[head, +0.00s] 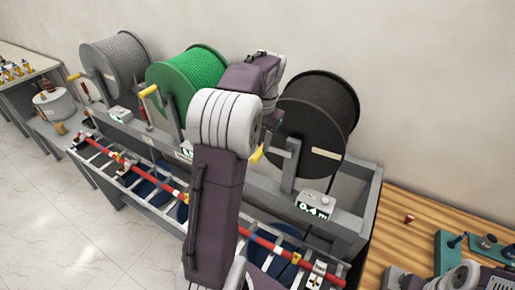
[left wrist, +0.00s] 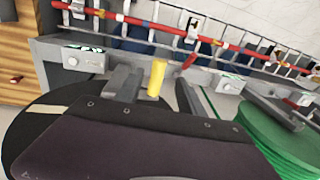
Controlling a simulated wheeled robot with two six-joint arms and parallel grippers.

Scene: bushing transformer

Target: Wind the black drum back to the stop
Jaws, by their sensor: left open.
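The black drum (head: 318,105) stands on the rack at the right end of the row, with a pale label on its face. It also shows at the lower left of the left wrist view (left wrist: 35,125). Its yellow crank handle (head: 256,155) is partly hidden behind my left arm in the head view. In the left wrist view the yellow handle (left wrist: 157,78) stands between the fingers of my left gripper (left wrist: 156,90), which is open. I cannot tell whether a finger touches it. My left gripper's fingers are hidden in the head view. My right gripper is not seen.
A counter box reading about 0.4 m (head: 315,204) sits in front of the black drum. A green drum (head: 205,68) and a grey drum (head: 128,55) stand to the left. A red rail (head: 172,190) runs along the rack front. A wooden bench (head: 395,215) holds tools at right.

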